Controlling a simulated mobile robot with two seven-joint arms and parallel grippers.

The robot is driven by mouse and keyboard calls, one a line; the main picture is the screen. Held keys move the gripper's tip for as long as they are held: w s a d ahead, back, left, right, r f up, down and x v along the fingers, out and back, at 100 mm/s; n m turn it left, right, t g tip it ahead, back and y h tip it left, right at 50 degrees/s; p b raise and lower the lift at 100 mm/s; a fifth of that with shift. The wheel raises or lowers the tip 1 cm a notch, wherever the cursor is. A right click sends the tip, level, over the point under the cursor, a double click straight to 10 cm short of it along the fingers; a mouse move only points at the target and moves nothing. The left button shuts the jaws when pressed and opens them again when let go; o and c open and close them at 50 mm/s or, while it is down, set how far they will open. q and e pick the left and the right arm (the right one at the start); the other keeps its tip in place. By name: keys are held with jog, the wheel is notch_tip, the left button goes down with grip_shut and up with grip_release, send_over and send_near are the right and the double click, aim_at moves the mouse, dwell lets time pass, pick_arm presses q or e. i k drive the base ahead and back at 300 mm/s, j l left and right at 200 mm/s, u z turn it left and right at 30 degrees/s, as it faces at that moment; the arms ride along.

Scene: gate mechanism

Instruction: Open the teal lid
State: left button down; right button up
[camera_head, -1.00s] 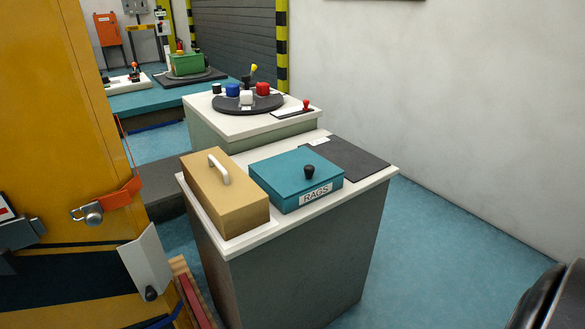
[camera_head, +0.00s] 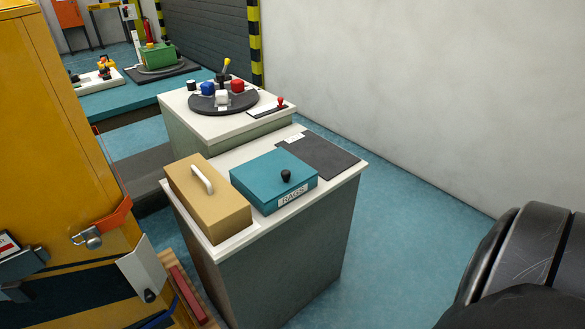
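The teal lid (camera_head: 273,176) closes the top of a teal box marked RAGS (camera_head: 289,196). A black knob (camera_head: 286,176) stands on the lid near its front edge. The box sits on the white top of a grey cabinet (camera_head: 262,258). Neither gripper is in view. A dark rounded part at the lower right looks like my own arm, well apart from the box.
A tan box with a white handle (camera_head: 211,206) stands just left of the teal box. A dark mat (camera_head: 320,157) lies to its right. Behind is a round black tray (camera_head: 223,105) with coloured blocks. A yellow cabinet (camera_head: 50,130) stands at left. Floor on the right is clear.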

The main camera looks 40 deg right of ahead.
aim_at(271, 174)
jog(key=l, duration=0.5)
jog(key=i+l, duration=0.1)
jog(key=l, duration=0.95)
jog(key=i+z, duration=0.05)
